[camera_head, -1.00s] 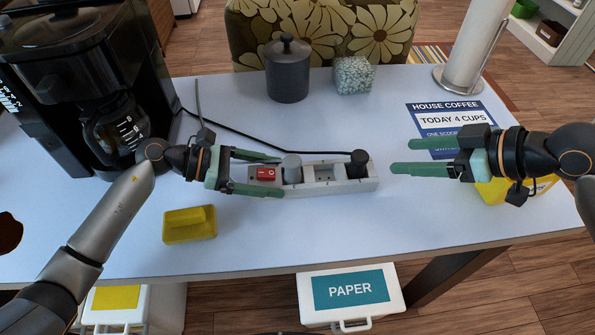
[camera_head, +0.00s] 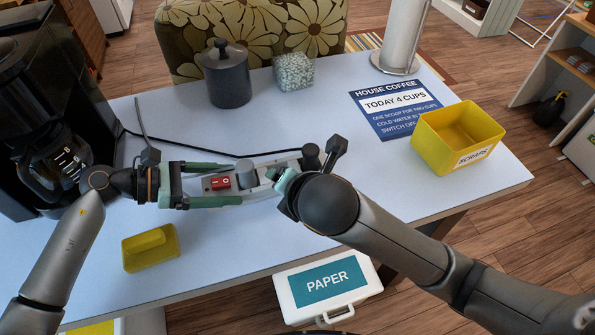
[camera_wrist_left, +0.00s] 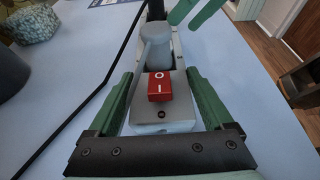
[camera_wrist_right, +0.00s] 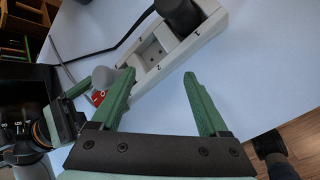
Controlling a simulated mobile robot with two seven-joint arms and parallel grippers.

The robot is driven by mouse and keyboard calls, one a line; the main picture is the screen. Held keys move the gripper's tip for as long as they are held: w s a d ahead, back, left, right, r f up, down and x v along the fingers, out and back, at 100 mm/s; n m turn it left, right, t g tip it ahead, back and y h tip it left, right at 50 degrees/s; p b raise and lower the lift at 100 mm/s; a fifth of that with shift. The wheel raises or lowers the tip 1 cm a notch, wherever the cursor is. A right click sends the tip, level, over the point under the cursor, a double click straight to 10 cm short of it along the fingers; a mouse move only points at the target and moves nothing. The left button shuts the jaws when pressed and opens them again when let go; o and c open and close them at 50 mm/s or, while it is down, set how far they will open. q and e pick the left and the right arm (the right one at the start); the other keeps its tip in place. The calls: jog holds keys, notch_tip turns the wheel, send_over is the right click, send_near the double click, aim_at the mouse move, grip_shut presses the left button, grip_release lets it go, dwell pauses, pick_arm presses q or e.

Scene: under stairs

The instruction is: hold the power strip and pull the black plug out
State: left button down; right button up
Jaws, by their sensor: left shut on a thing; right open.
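The white power strip (camera_head: 265,188) lies on the table with a red switch (camera_head: 221,183) at its left end. My left gripper (camera_head: 240,185) is shut on that end, one finger along each long side, as the left wrist view (camera_wrist_left: 160,105) shows. A grey plug (camera_head: 246,171) stands beside the switch. The black plug (camera_head: 310,154) sits at the strip's far right end, its cord running behind. My right gripper (camera_wrist_right: 159,75) is open and empty beside the strip. In its wrist view the black plug (camera_wrist_right: 180,14) is beyond the fingertips, apart from them. My right wrist hides part of the strip in the head view.
A coffee maker (camera_head: 45,130) stands left, a dark canister (camera_head: 226,78) behind. A yellow scraps bin (camera_head: 440,153) and blue sign (camera_head: 394,108) are at right. The table's front edge is close.

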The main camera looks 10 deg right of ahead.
aim_at(314, 147)
jog(key=shift+s+a+n+t+h, duration=0.25)
jog(key=shift+n+t+h, duration=0.05)
jog(key=shift+h, duration=0.3)
jog(key=h, duration=0.1)
jog(key=t+h, duration=0.1)
jog(key=shift+w+d+r+n+h, duration=0.1)
jog(key=shift+d+r+n+h, duration=0.2)
jog(key=shift+r+n, duration=0.1)
jog(key=shift+w+d+r+n+t+h, duration=0.15)
jog(key=shift+d+r+t+h, duration=0.15)
jog(key=shift+h, duration=0.2)
jog(key=shift+s+d+r+n+t+h, duration=0.15)
jog(key=shift+r+t+h, duration=0.15)
jog(key=shift+h, duration=0.2)
jog(key=shift+d+r+n+t+h, duration=0.3)
jog(key=shift+r+t+h, duration=0.2)
jog(key=shift+r+h, duration=0.3)
jog(key=x, duration=1.2)
jog(key=shift+d+r, duration=0.1)
jog(key=shift+d, duration=0.2)
jog(key=shift+c, duration=0.2)
grip_shut()
